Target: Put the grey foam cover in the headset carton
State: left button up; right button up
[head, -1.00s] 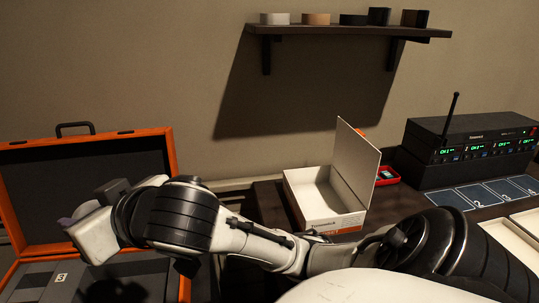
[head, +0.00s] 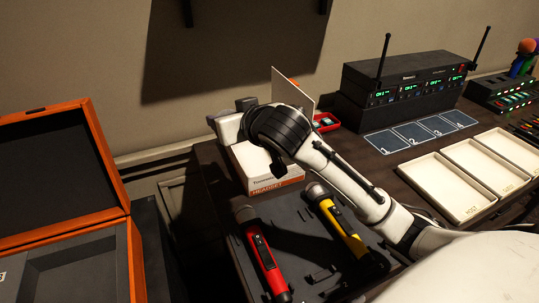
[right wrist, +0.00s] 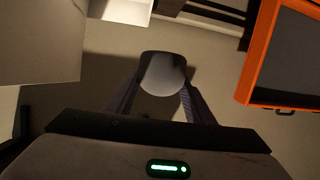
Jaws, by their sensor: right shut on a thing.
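In the right wrist view my right gripper (right wrist: 162,92) is shut on the grey foam cover (right wrist: 163,72), a rounded piece held between the two dark fingers. In the head view my right arm reaches across from the right, with the gripper (head: 224,122) at the upper left part of the headset carton (head: 268,180). The carton is white with an orange label strip, and its lid (head: 292,88) stands up behind my wrist. My wrist hides most of the carton's opening, so I cannot tell whether the cover is over it. My left gripper is not in view.
A red microphone (head: 262,255) and a yellow one (head: 343,230) lie in dark foam in front of the carton. An open orange case (head: 118,170) stands at left. A small red tray (head: 327,122), receiver (head: 415,78) and cream trays (head: 440,185) lie to the right.

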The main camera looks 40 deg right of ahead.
jog(key=w+d+f+m+h, duration=0.1)
jog(key=w+d+f, duration=0.1)
jog(key=d+f, duration=0.3)
jog(key=w+d+f+h, duration=0.1)
jog(key=w+d+f, duration=0.15)
jog(key=d, duration=0.35)
send_over(261, 161)
notch_tip(261, 161, down, 6)
jog(key=shift+f, duration=2.05)
